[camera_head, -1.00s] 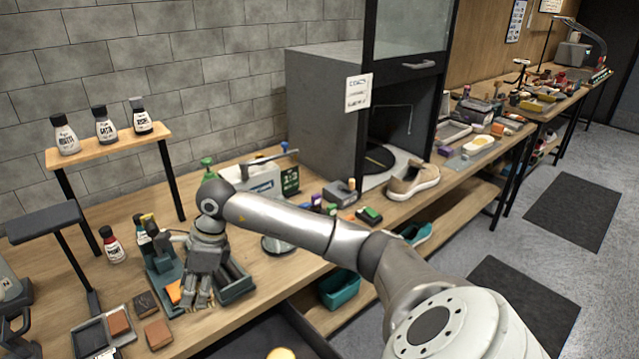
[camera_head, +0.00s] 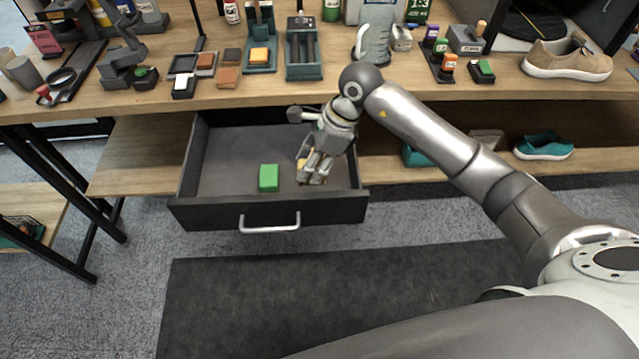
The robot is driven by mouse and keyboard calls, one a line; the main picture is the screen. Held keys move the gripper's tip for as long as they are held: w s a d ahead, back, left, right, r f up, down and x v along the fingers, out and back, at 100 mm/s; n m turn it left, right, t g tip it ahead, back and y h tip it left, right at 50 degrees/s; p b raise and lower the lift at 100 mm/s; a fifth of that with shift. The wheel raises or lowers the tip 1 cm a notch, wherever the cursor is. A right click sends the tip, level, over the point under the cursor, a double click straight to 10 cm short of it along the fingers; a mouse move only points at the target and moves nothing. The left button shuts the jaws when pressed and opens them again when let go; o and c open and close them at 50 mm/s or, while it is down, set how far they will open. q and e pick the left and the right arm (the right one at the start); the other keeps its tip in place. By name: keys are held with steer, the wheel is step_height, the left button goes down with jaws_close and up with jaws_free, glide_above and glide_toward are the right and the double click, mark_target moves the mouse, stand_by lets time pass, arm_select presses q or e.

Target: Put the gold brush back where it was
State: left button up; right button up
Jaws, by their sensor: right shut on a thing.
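My right gripper (camera_head: 312,178) points down into the right part of the open drawer (camera_head: 222,160). It is shut on the gold brush (camera_head: 302,168), of which only a small yellow-orange patch shows beside the fingers. The rest of it is hidden by the gripper, and I cannot tell whether it touches the drawer floor. A green block-shaped item (camera_head: 268,178) lies in the drawer, left of the gripper. My left gripper is not in view.
A teal shoe (camera_head: 543,147) is on the lower shelf. The drawer's left half is mostly free.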

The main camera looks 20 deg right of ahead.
steer(key=shift+f, duration=3)
steer(key=shift+f, duration=0.15)
steer(key=o, duration=0.6)
steer(key=v, duration=1.2)
